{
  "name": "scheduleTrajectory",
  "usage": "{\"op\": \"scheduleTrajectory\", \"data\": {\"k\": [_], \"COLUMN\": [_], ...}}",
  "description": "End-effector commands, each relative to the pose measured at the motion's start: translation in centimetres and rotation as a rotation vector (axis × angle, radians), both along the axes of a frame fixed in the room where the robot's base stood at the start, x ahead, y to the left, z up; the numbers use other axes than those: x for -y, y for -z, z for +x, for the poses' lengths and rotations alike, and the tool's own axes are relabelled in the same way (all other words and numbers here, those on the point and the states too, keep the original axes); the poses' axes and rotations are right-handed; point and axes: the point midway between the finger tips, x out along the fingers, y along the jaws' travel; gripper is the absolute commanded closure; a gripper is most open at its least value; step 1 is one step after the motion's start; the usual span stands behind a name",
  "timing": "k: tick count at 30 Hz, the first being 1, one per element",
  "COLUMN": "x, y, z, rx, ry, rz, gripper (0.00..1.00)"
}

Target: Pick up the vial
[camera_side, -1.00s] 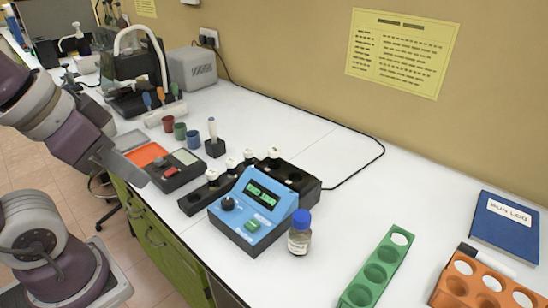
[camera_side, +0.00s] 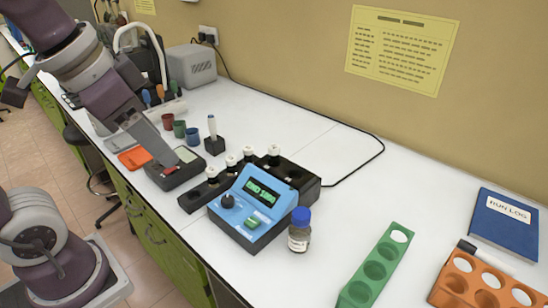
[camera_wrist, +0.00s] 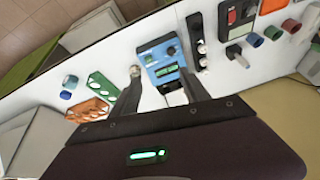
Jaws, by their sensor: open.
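A small glass vial with a blue cap (camera_side: 300,231) stands upright on the white bench in the side view, close to the right of the blue tester (camera_side: 258,205). Several white-capped vials (camera_side: 231,162) stand in the black block behind the tester. My gripper (camera_side: 172,158) is up at the left in the side view, well away from the blue-capped vial, and overlaps the grey meter there. In the wrist view my gripper (camera_wrist: 160,78) is open and empty, its fingers framing the blue tester (camera_wrist: 160,58) from a distance. I cannot clearly tell the blue-capped vial there.
A green rack (camera_side: 375,270) and an orange rack (camera_side: 482,283) stand to the right. A blue log book (camera_side: 505,223) lies beyond them. The grey meter (camera_side: 180,172), small coloured cups (camera_side: 179,129) and a black stand (camera_side: 214,146) are at the left. Bench behind the green rack is clear.

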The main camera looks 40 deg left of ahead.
Motion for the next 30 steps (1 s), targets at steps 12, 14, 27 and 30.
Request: {"op": "scheduleTrajectory", "data": {"k": [12, 14, 27, 30], "x": [-2.3, -2.6, -2.7, -2.6], "y": [6.4, 8.5, 15.9, 17.7], "z": [25.9, 27.7, 29.3, 29.2], "rx": [-0.338, -0.361, -0.391, -0.390], "ry": [0.813, 0.895, 1.012, 1.011], "rz": [0.203, 0.208, 0.209, 0.210], "gripper": [0.46, 0.46, 0.46, 0.46]}}
